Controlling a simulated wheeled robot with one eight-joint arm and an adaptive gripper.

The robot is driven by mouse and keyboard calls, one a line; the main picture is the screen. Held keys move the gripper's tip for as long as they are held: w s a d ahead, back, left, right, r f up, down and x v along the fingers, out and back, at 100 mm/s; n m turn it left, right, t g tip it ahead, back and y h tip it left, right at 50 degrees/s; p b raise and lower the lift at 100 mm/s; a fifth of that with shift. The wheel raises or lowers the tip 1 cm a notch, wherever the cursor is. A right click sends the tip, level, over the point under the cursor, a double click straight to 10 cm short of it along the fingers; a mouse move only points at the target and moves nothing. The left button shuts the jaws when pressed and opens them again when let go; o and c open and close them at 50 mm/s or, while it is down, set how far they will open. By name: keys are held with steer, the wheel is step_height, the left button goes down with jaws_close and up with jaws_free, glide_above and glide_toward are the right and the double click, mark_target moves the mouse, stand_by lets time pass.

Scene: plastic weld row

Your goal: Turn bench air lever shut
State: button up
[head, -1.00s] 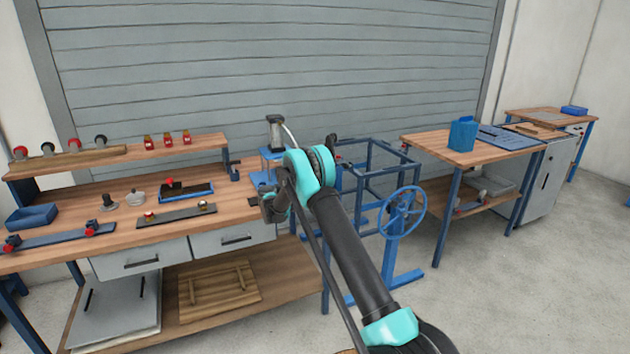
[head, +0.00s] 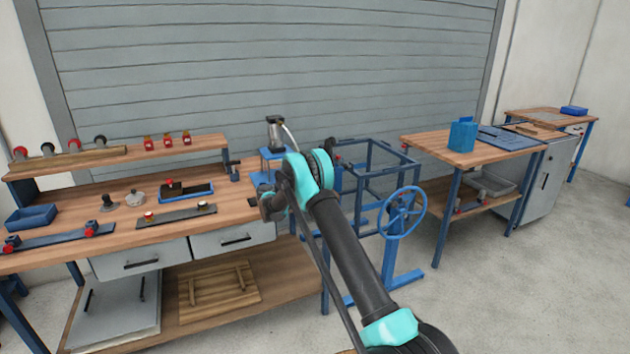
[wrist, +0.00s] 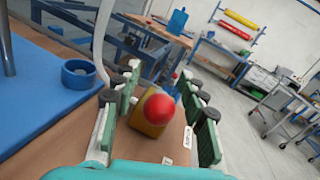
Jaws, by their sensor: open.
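A red ball knob (wrist: 159,109) on a yellowish block-shaped body (wrist: 150,128) shows in the wrist view, and I take it to be the bench air lever. My gripper (wrist: 163,78) is open, with one pair of green-lined fingers on each side of the knob. The knob sits between the fingers, and I see gaps on both sides. In the head view my gripper (head: 268,206) is small and dark at the right end of the long bench, and the lever is hidden there.
In the wrist view a blue plate (wrist: 45,100) with a round blue cup (wrist: 79,73) lies close on the left, and a pale hose (wrist: 102,35) runs upward beside it. In the head view a blue frame with a handwheel (head: 402,211) stands right of the bench (head: 110,232).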

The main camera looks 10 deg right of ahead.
steer(key=shift+a, duration=0.1)
steer(key=v, duration=1.2)
